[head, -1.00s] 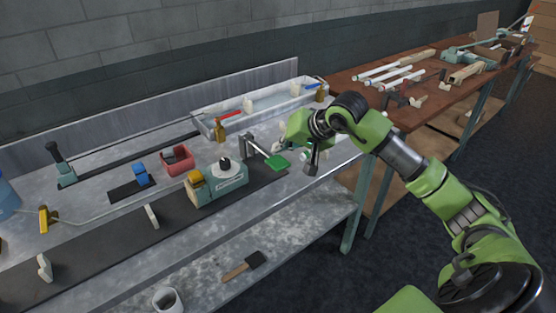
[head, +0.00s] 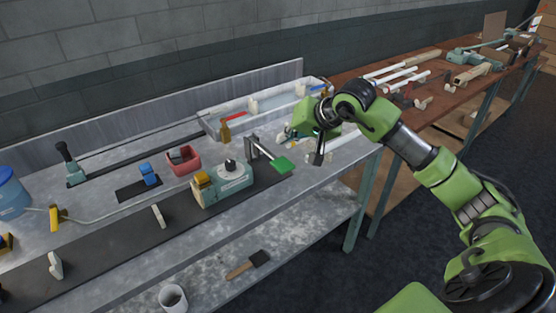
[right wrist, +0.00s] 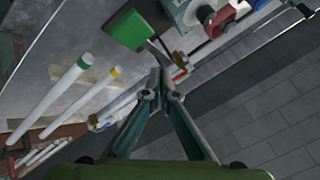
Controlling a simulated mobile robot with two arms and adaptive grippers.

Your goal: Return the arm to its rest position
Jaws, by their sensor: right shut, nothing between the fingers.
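My right arm, green and dark grey, comes in from the right in the head view. Its gripper (head: 318,158) is over the right end of the metal bench (head: 318,202), just right of a green pad (head: 282,164). In the right wrist view the two fingers (right wrist: 161,92) come together at their tips with nothing held. The green pad (right wrist: 131,30) shows beyond them, up and to the left. My left gripper is in neither view.
A teal machine (head: 222,184), a red open box (head: 183,160) and a clear tray (head: 209,124) stand on the metal bench. White tubes (right wrist: 49,101) lie near the gripper. A brown table (head: 425,112) holds more tubes. The floor in front is open.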

